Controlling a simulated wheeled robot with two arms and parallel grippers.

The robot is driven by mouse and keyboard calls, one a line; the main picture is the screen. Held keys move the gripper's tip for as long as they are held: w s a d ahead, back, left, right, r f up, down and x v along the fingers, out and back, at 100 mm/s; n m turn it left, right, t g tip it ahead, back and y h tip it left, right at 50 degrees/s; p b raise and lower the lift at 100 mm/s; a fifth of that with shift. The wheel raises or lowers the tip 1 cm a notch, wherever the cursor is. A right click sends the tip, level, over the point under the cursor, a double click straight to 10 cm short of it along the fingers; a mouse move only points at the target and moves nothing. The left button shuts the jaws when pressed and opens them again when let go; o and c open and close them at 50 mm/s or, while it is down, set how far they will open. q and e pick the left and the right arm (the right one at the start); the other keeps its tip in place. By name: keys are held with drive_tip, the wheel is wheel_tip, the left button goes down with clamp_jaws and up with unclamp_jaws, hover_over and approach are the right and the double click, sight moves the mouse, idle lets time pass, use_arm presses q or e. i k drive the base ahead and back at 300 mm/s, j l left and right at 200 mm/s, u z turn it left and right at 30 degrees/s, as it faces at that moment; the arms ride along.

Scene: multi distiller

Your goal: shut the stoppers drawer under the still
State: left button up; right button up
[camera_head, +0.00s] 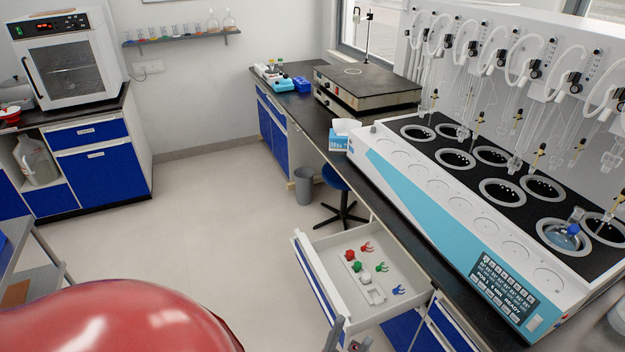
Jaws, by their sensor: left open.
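The stoppers drawer (318,278) is pulled out from the bench under the still. Its blue front faces left, and red, green and white stoppers and red, green and blue clips lie inside. The still (420,200) is a long white and light-blue unit on the dark bench top above the drawer. My left gripper (352,336) shows only as grey fingertips at the bottom edge, open, by the near end of the drawer front. I cannot tell whether it touches the drawer. My right gripper is not in view.
A blue stool (336,180) and a grey bin (304,186) stand on the floor behind the drawer. Closed blue drawers (455,330) sit to the right of the open one. The floor left of the drawer is clear. A metal cart (35,262) is at the left edge.

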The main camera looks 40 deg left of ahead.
sight(333, 279)
drive_tip(key=u, duration=1.1)
drive_tip(key=i+l+z, duration=0.15)
drive_tip(key=i, duration=0.25)
